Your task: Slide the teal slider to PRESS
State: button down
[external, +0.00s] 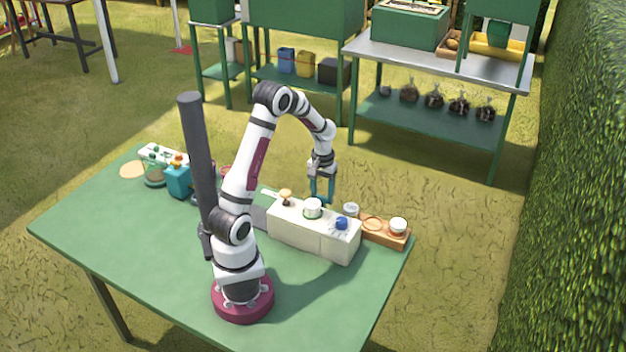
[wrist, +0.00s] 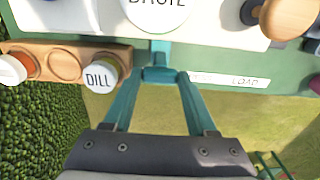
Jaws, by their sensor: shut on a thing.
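My gripper (external: 322,200) reaches down at the far side of a cream box (external: 290,232) on the green table. In the wrist view, its two teal fingers (wrist: 159,76) close in on a small teal block, the slider (wrist: 158,74), at the box's edge. The fingers are shut on it. A white label strip (wrist: 225,79) reading what looks like LOAD lies just right of the fingers. I cannot see a PRESS label. The slider is hidden in the external view.
A wooden tray (wrist: 62,62) with a DILL jar (wrist: 100,76) is left of the fingers. A blue knob (external: 341,222) sits on the box. The table's front (external: 130,240) is clear.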

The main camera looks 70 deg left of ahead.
jog(key=s+a, duration=0.6)
jog(key=shift+c, duration=1)
grip_release()
jog(key=shift+r, duration=0.15)
notch_tip(320, 180, up, 16)
jog(key=shift+f, duration=0.2)
jog(key=shift+d, duration=0.1)
